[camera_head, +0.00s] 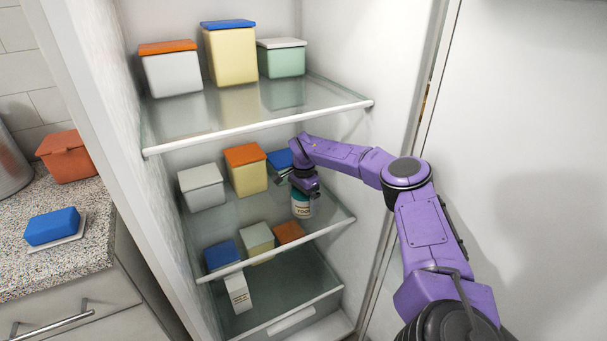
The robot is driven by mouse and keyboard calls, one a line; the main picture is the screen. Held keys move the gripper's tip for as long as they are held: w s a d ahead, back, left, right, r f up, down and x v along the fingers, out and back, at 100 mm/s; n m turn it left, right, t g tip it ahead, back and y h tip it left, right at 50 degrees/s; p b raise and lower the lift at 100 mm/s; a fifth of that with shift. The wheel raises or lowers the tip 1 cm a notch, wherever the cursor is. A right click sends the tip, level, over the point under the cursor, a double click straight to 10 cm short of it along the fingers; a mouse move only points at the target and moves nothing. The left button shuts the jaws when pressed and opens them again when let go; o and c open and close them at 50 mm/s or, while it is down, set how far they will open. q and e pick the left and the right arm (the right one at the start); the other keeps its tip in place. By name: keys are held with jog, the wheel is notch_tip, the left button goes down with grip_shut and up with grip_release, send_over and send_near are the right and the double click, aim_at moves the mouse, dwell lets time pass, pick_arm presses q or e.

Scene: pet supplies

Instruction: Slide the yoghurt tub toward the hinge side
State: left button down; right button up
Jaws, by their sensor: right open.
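The yoghurt tub (302,207) is a small white and teal tub with dark lettering. It stands upright on the middle glass shelf (330,222), near its front edge and toward the right. My right gripper (304,190) is open, with its fingers at the top of the tub and partly hiding it. I cannot tell whether the fingers touch it. The fridge door (510,150) stands open at the right, and the hinge side (427,98) is at the right edge of the fridge. My left gripper is not in view.
Behind the tub on the middle shelf are a blue-lidded box (279,158), an orange-lidded yellow box (247,175) and a white box (202,188). The upper shelf (250,118) is close above my right arm. Shelf space right of the tub is clear.

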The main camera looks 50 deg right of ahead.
notch_tip(320, 180, up, 6)
jog(key=shift+r, duration=0.25)
dwell(0.5)
